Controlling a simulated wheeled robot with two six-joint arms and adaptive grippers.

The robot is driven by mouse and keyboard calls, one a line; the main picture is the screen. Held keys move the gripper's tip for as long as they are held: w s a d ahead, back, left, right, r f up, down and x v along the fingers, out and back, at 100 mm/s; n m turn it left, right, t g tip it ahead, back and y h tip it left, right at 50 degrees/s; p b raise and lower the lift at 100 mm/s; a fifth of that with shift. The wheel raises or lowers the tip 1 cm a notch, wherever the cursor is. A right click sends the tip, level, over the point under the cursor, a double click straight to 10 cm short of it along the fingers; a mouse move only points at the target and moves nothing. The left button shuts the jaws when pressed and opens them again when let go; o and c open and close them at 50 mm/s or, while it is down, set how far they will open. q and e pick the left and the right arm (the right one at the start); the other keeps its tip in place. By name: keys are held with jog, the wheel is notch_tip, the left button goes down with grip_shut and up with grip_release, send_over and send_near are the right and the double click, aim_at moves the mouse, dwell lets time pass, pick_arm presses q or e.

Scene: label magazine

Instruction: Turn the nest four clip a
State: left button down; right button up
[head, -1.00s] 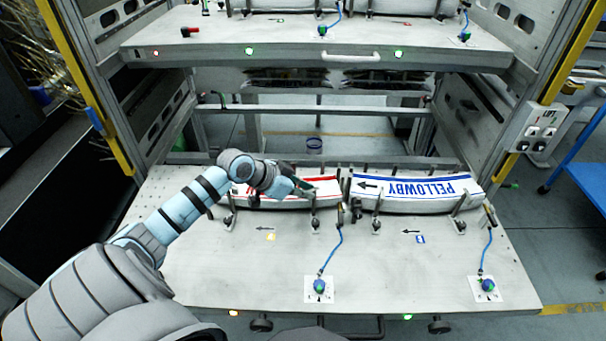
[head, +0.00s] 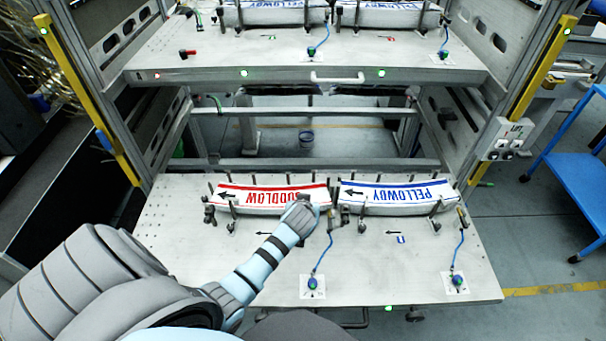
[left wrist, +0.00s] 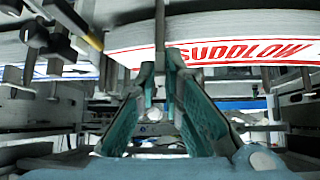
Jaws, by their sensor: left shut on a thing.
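A stack of red-printed SUDDLOW labels (head: 262,197) lies in the left nest of the lower shelf. It also shows in the left wrist view (left wrist: 250,52). My left gripper (head: 304,213) is at the front right of this stack. In the left wrist view, its teal fingers (left wrist: 161,62) are closed around a slim upright clip post (left wrist: 160,28) in front of the labels. The fingers hide the clip's lower part. Another front clip (head: 233,212) stands at the stack's left end. My right gripper is not in view.
A stack of blue-printed PELLOWBY labels (head: 392,194) lies just to the right, with front clips (head: 362,226) of its own. A blue hose (head: 322,253) runs down to a knob (head: 312,283). The upper shelf (head: 215,62) overhangs behind. The shelf's front left is under my arm.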

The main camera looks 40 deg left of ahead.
pick_arm(q)
jog(key=shift+w+d+n+g+y+b, duration=0.15)
jog(key=shift+d+n+g+y+b, duration=0.2)
jog(key=shift+n, duration=0.35)
jog(key=shift+w+n+g+y+b, duration=0.15)
jog(key=shift+n+g+y, duration=0.2)
jog(key=shift+n+y, duration=0.3)
jog(key=c, duration=1.7)
grip_release()
jog(key=v, duration=0.7)
jog(key=shift+s+d+r, duration=0.1)
jog(key=shift+s+r, duration=0.05)
jog(key=shift+r, duration=0.05)
